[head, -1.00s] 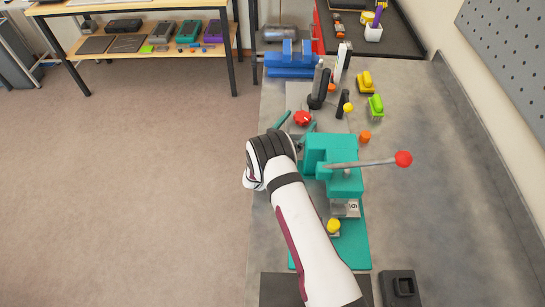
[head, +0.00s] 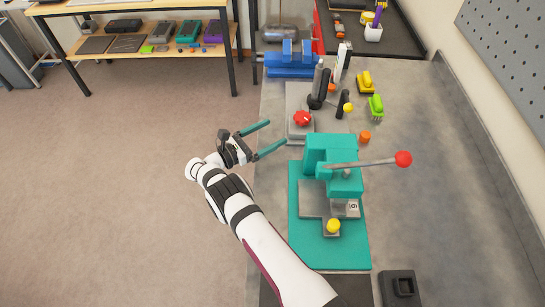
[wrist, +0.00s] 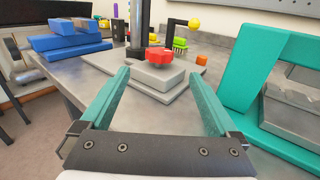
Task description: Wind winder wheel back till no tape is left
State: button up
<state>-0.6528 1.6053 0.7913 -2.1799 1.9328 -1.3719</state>
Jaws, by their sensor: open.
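A red lobed wheel (head: 303,118) sits on a grey block on the bench. It also shows in the wrist view (wrist: 160,56), beyond my fingers and roughly between their lines. I see no tape that I can make out on it. My gripper (head: 276,134) is open and empty, left of the wheel and apart from it, with its teal fingers pointing towards the bench side. In the wrist view the gripper (wrist: 161,77) has a wide gap between its fingertips.
A teal press (head: 330,165) with a red-knobbed lever stands just nearer than the wheel. A blue vise (head: 291,65) is behind it. A dark post (wrist: 141,25) rises behind the wheel. Orange (head: 365,137), yellow (head: 366,84) and green (head: 376,106) parts lie to the right.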

jog(key=v, duration=0.3)
jog(key=shift+w, duration=0.1)
jog(key=shift+s+t, duration=0.3)
jog(key=shift+s, duration=0.05)
jog(key=shift+s+d+r+n+t+y, duration=0.15)
jog(key=shift+s+d+n+t+y, duration=0.2)
jog(key=shift+n+t, duration=0.25)
jog(key=s+n+t+y, duration=0.1)
jog(key=s+d+n+t+y, duration=0.1)
jog(key=s+y, duration=0.1)
jog(key=s+d+n+t+y, duration=0.1)
jog(key=shift+s+d+y, duration=0.15)
jog(key=shift+s+y, duration=0.1)
jog(key=shift+s+d+n+y, duration=0.3)
jog(key=shift+s+n+y, duration=0.2)
jog(key=shift+s, duration=0.15)
